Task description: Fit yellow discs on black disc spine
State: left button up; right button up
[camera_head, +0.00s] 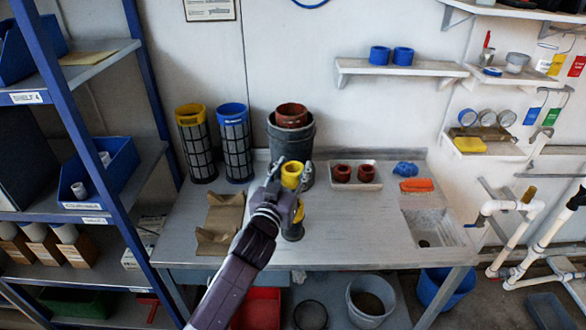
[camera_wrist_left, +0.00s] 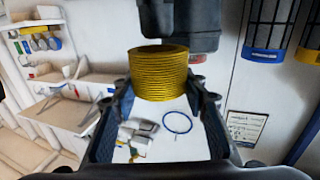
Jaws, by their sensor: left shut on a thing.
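My left gripper (camera_head: 292,166) reaches over the middle of the bench and is shut on a ribbed yellow cylinder that looks like a stack of yellow discs (camera_head: 292,180). In the left wrist view the yellow stack (camera_wrist_left: 160,75) sits between the two fingers (camera_wrist_left: 162,100). Below the gripper in the head view, more yellow (camera_head: 299,212) shows above a black base (camera_head: 293,233), probably the black disc spine. My gripper and wrist partly hide it. I cannot tell whether the held stack touches it. The right gripper is not in view.
A dark bucket with a brown pot (camera_head: 291,114) stands close behind the gripper. Yellow-rimmed (camera_head: 195,145) and blue-rimmed (camera_head: 234,145) mesh cylinders stand at back left. A brown folded piece (camera_head: 222,218) lies left. A tray (camera_head: 352,184) with brown rings and a sink (camera_head: 432,228) are right.

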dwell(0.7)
pick_arm(q)
jog(key=shift+p, duration=0.3)
dwell(0.4)
jog(key=shift+f, duration=0.15)
jog(key=shift+f, duration=0.1)
jog(key=shift+f+b, duration=1.65)
jog(key=shift+f, duration=0.25)
jog(key=shift+f+b, duration=1.45)
jog(key=shift+f, duration=0.4)
jog(key=shift+f, duration=0.1)
jog(key=o, duration=1.2)
